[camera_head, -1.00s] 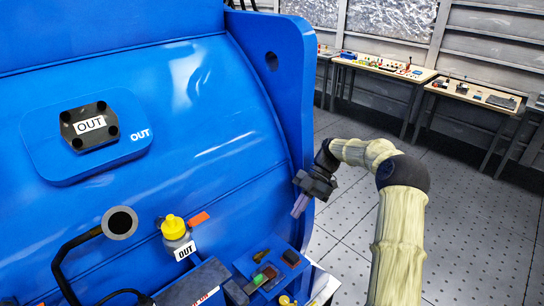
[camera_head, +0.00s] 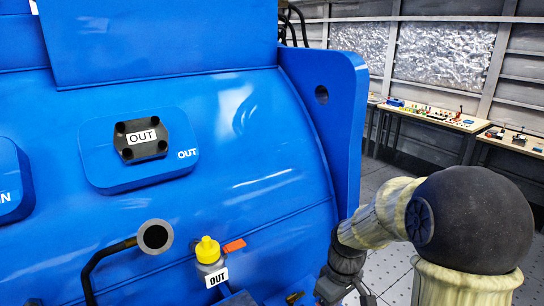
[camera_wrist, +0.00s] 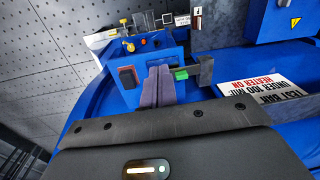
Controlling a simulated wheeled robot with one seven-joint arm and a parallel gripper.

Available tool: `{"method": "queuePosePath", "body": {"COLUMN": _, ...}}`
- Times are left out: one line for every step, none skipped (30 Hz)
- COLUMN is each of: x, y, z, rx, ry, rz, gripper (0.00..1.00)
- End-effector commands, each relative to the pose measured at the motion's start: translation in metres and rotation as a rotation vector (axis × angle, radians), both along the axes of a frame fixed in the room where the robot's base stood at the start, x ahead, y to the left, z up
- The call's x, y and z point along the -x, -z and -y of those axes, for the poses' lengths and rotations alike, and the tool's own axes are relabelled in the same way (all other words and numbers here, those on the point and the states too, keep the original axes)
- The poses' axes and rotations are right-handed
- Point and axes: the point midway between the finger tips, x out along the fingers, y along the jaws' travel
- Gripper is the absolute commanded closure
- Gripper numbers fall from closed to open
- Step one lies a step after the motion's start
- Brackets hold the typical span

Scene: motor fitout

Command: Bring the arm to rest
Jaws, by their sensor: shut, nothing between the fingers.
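My gripper (camera_wrist: 158,86) shows in the wrist view with its two grey-purple fingers together and nothing between them. I cannot tell whether the fingertips touch anything. In the head view my arm bends at a large dark joint at right. My wrist reaches down beside the blue housing, and the gripper is mostly cut off by the bottom edge.
A printed sign (camera_wrist: 275,103) lies right in the wrist view. Workbenches (camera_head: 440,116) stand far right, with open floor before them.

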Motion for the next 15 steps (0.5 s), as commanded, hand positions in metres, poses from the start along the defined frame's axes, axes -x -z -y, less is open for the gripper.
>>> {"method": "queuePosePath", "body": {"x": 0.014, "y": 0.004, "z": 0.001, "rx": 0.019, "ry": 0.086, "rz": 0.030, "gripper": 1.00}}
{"method": "queuePosePath", "body": {"x": 0.021, "y": 0.005, "z": 0.002, "rx": 0.026, "ry": 0.142, "rz": 0.049, "gripper": 1.00}}
{"method": "queuePosePath", "body": {"x": 0.031, "y": 0.006, "z": 0.004, "rx": 0.032, "ry": 0.219, "rz": 0.075, "gripper": 1.00}}
{"method": "queuePosePath", "body": {"x": 0.038, "y": 0.007, "z": 0.005, "rx": 0.035, "ry": 0.277, "rz": 0.094, "gripper": 1.00}}
{"method": "queuePosePath", "body": {"x": 0.045, "y": 0.008, "z": 0.006, "rx": 0.035, "ry": 0.332, "rz": 0.113, "gripper": 1.00}}
{"method": "queuePosePath", "body": {"x": 0.054, "y": 0.009, "z": 0.008, "rx": 0.033, "ry": 0.405, "rz": 0.140, "gripper": 1.00}}
{"method": "queuePosePath", "body": {"x": 0.060, "y": 0.010, "z": 0.008, "rx": 0.028, "ry": 0.453, "rz": 0.156, "gripper": 1.00}}
{"method": "queuePosePath", "body": {"x": 0.066, "y": 0.011, "z": 0.009, "rx": 0.024, "ry": 0.500, "rz": 0.172, "gripper": 1.00}}
{"method": "queuePosePath", "body": {"x": 0.072, "y": 0.012, "z": 0.010, "rx": 0.016, "ry": 0.552, "rz": 0.188, "gripper": 1.00}}
{"method": "queuePosePath", "body": {"x": 0.076, "y": 0.013, "z": 0.011, "rx": 0.010, "ry": 0.584, "rz": 0.198, "gripper": 1.00}}
{"method": "queuePosePath", "body": {"x": 0.079, "y": 0.013, "z": 0.011, "rx": 0.005, "ry": 0.611, "rz": 0.207, "gripper": 1.00}}
{"method": "queuePosePath", "body": {"x": 0.082, "y": 0.013, "z": 0.012, "rx": 0.001, "ry": 0.637, "rz": 0.215, "gripper": 1.00}}
{"method": "queuePosePath", "body": {"x": 0.083, "y": 0.014, "z": 0.012, "rx": -0.002, "ry": 0.651, "rz": 0.218, "gripper": 1.00}}
{"method": "queuePosePath", "body": {"x": 0.084, "y": 0.014, "z": 0.012, "rx": -0.004, "ry": 0.658, "rz": 0.220, "gripper": 1.00}}
{"method": "queuePosePath", "body": {"x": 0.084, "y": 0.013, "z": 0.012, "rx": -0.005, "ry": 0.664, "rz": 0.221, "gripper": 1.00}}
